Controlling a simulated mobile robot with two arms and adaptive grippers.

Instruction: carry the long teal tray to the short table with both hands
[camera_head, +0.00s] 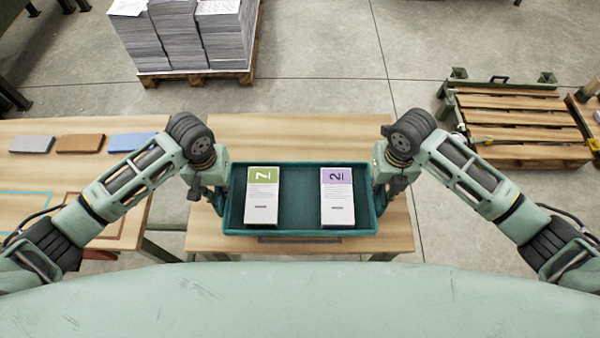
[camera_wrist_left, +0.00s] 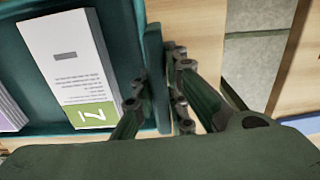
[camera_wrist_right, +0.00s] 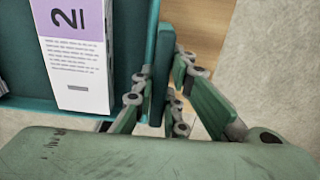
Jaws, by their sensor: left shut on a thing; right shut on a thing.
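The long teal tray (camera_head: 290,204) is in the middle of the head view, over a short wooden table (camera_head: 290,132). I cannot tell whether it touches the table top. It holds a stack with a green label (camera_head: 262,196) on the left and one with a purple label (camera_head: 337,197) on the right. My left gripper (camera_head: 218,190) is shut on the tray's left end wall, also seen in the left wrist view (camera_wrist_left: 160,85). My right gripper (camera_head: 382,188) is shut on the right end wall, also seen in the right wrist view (camera_wrist_right: 163,85). The tray looks level.
At left, another wooden table (camera_head: 100,185) bears a grey block (camera_head: 32,144), a brown block (camera_head: 80,143) and a blue block (camera_head: 130,142). Paper stacks (camera_head: 185,35) stand on a pallet behind. An empty wooden pallet (camera_head: 520,125) lies at right. Concrete floor is clear between them.

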